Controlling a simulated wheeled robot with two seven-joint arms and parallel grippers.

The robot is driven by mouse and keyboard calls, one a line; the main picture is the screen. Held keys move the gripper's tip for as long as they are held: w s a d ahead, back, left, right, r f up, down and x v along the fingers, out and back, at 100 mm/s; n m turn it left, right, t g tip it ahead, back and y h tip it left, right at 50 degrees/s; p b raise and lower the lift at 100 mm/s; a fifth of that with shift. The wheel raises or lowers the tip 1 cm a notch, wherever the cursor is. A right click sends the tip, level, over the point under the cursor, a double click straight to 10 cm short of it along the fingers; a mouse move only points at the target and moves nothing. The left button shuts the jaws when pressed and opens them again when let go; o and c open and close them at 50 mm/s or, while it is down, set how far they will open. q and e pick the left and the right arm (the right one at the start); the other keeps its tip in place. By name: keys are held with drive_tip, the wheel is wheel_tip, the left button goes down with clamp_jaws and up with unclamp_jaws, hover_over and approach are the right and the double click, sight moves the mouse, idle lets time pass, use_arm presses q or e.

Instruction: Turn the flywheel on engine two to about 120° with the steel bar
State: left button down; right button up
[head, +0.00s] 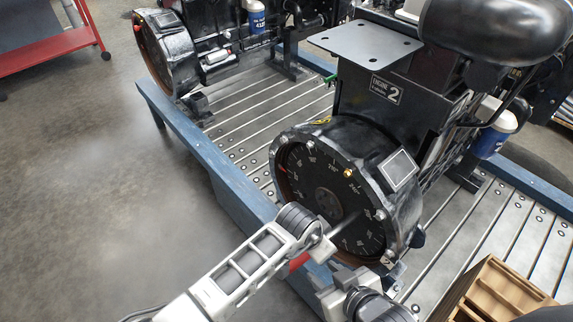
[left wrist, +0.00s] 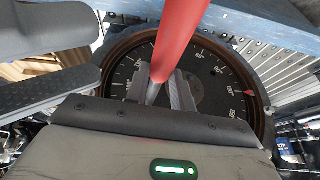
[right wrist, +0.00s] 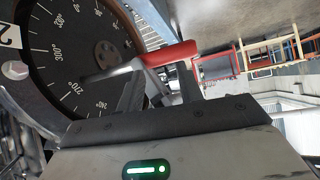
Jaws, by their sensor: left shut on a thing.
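The flywheel (head: 308,185) of engine two is a dark disc with white degree marks in a round black housing. It also shows in the left wrist view (left wrist: 215,100) and the right wrist view (right wrist: 55,50). The steel bar (right wrist: 115,72) has a red handle (right wrist: 170,54), and its steel end meets the flywheel face; I cannot tell how deep it sits. My left gripper (left wrist: 162,88) is shut on the steel shaft, near the flywheel. My right gripper (right wrist: 160,85) has its fingers apart close to the bar; in the head view it (head: 342,275) is low in front of the flywheel.
A plate marked 2 (head: 387,90) is on the engine. A blue-edged slatted platform (head: 240,180) carries the engines. Another engine (head: 168,50) stands at the upper left. A wooden crate (head: 505,290) is at the lower right. The grey floor (head: 80,190) at left is clear.

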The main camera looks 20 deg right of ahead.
use_arm(q)
drive_tip(key=s+a, duration=0.1)
drive_tip(key=s+a+f, duration=0.1)
drive_tip(key=s, duration=0.1)
drive_tip(key=shift+a, duration=0.3)
use_arm(e)
drive_tip(key=shift+s+a, duration=0.4)
drive_tip(key=shift+s, duration=0.25)
use_arm(q)
drive_tip(key=shift+a+f, duration=0.1)
